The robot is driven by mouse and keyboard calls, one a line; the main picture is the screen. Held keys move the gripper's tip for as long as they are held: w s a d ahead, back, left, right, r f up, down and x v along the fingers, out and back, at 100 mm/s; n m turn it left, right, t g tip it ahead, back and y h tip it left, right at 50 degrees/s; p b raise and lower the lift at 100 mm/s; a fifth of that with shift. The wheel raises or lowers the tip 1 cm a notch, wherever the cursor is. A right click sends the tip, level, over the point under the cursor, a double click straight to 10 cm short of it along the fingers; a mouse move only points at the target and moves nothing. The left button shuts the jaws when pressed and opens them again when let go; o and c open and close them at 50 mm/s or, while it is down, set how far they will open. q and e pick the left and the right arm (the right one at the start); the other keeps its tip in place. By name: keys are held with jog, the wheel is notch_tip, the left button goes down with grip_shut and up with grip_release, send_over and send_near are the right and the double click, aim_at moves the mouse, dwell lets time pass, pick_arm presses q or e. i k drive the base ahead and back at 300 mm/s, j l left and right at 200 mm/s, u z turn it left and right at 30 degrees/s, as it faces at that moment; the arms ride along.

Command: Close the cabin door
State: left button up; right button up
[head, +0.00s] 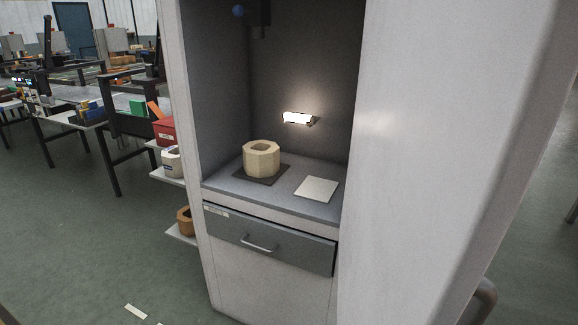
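The cabin (187,165) is a tall, light-grey cabinet with a dark, lit interior, and its front is open to view. A large pale panel (440,130), apparently the cabin door, fills the right side of the view. It stands swung out towards me from the right side of the opening. A grey curved bar (486,297), possibly its handle, shows at the panel's lower right edge. The panel's top and bottom are outside the picture. Neither of my grippers is in view.
Inside, an octagonal beige block (261,158) stands on a dark pad beside a white square plate (316,189). A lamp (298,118) glows on the back wall. Below is a drawer (268,240). Shelves with containers (171,160) jut out left. Green floor (90,240) is open there.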

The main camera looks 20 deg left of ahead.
aim_at(460, 104)
jog(key=l+u, duration=0.9)
jog(key=k+j+z, duration=0.1)
jog(key=k+z, duration=0.25)
jog(key=i, duration=0.1)
